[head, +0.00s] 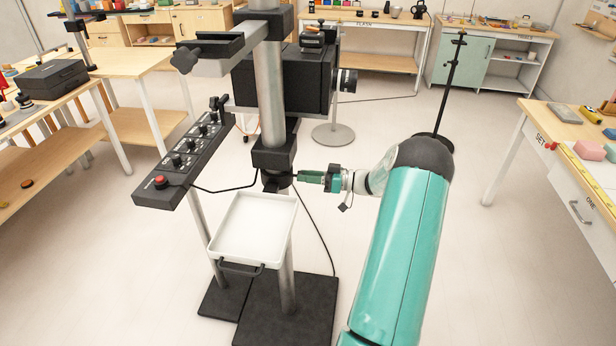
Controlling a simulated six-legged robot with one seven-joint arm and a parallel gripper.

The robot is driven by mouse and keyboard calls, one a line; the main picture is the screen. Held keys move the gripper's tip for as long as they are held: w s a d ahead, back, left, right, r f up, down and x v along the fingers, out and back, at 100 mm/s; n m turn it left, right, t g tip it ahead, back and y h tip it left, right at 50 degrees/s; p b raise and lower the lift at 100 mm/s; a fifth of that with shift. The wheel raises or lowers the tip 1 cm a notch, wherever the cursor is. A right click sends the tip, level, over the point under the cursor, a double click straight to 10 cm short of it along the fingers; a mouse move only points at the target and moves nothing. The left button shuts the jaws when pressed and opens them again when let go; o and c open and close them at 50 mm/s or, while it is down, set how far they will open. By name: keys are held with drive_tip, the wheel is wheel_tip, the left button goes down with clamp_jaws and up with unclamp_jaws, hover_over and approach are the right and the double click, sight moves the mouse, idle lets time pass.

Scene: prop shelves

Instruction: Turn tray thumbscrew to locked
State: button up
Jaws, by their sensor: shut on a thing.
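The white tray (252,229) with a dark front handle is mounted on the grey stand column (270,95), below a black clamp collar (273,157). The tray thumbscrew (275,181) is a small dark knob on the column just under that collar, at the tray's back edge. My gripper (299,177) reaches in from the right, level with the thumbscrew, and its tips meet the knob's right side. It is shut on the thumbscrew. The fingertips are small here, and whether the thumbscrew is locked cannot be told.
A black control box (182,160) with knobs and a red button stands left of the column. A black camera (290,82) is behind it. Cables hang near the tray. A workbench (570,150) stands right; open floor lies between.

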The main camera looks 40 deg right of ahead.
drive_tip(key=m, duration=2.8)
drive_tip(key=shift+f, duration=0.2)
idle(0.3)
drive_tip(key=o, duration=1)
